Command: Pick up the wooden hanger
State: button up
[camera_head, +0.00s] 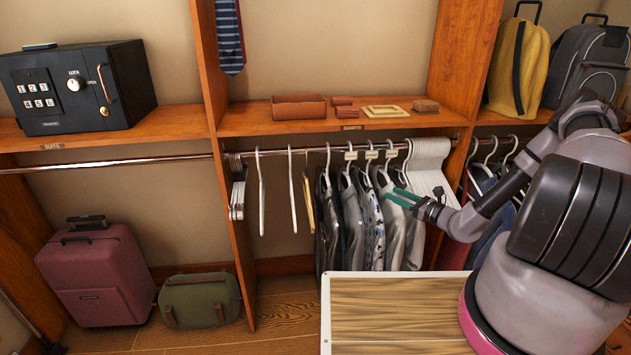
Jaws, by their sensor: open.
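The wooden hanger (309,200) is a thin tan strip seen nearly edge-on. It hangs from the metal rail (320,150) in the middle bay. A white hanger (293,195) is to its left and a dark hanging garment (323,225) is close to its right. My gripper (393,197) has green fingers, open and empty. It is right of the wooden hanger, in front of the grey shirts (394,235), and points left. Whether it touches the shirts I cannot tell.
More white hangers (262,200) hang left; a dense white bunch (428,165) hangs right. A shelf (250,119) with small boxes is above the rail. A wood-topped surface (400,310) stands in front below. A black safe (85,85), red suitcase (98,275) and green bag (200,300) are left.

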aim_at(306, 174)
jog(key=i+j+z, duration=0.1)
jog(key=j+z, duration=0.15)
jog(key=j, duration=0.2)
jog(key=j+z, duration=0.25)
jog(key=j, duration=0.25)
jog(key=j+z, duration=0.25)
jog(key=j, duration=0.2)
jog(key=j+z, duration=0.25)
jog(key=j, duration=0.25)
jog(key=k+j+z, duration=0.1)
jog(key=j+z, duration=0.15)
jog(key=j, duration=0.25)
jog(key=k+j+z, duration=0.1)
jog(key=j+z, duration=0.15)
jog(key=j, duration=0.2)
jog(key=k+j+z, duration=0.25)
jog(key=j, duration=0.15)
jog(key=k+j+z, duration=0.1)
jog(key=j+z, duration=0.15)
jog(key=j, duration=0.2)
jog(key=k+u, duration=0.15)
jog(key=u, duration=0.15)
jog(key=l+u, duration=0.1)
jog(key=u, duration=0.4)
